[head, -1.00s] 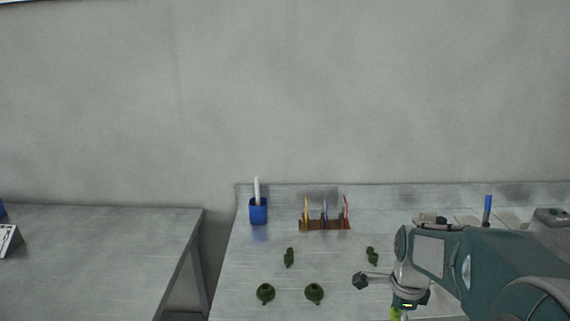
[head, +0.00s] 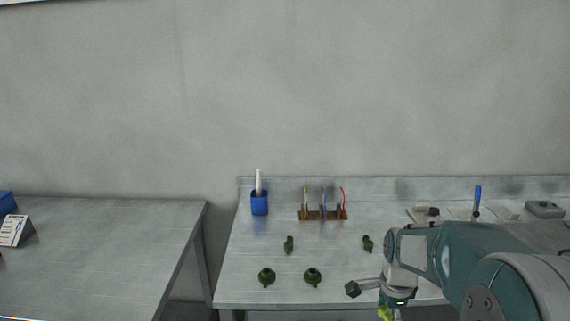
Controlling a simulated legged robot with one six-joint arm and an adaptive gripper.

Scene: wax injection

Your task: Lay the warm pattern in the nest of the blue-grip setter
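Several dark green wax pieces lie on the right-hand bench: two round ones with a stub, at left (head: 266,277) and right (head: 312,277), and two small upright ones, at left (head: 289,244) and right (head: 368,243). I cannot tell which is warm. A blue grip (head: 478,193) stands upright at the back right, over pale flat plates (head: 458,213); its nest is not visible. My gripper (head: 370,298) is low at the bench's front, right of the round pieces. A yellow-green part (head: 385,313) shows below it, cut by the frame edge; whether it is held is unclear.
A wooden rack (head: 322,215) holds yellow, blue and red tools. A blue cup (head: 259,204) with a white stick stands left of it. A grey box (head: 545,208) is at far right. A gap separates the left bench (head: 100,240), which carries a sign (head: 14,231).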

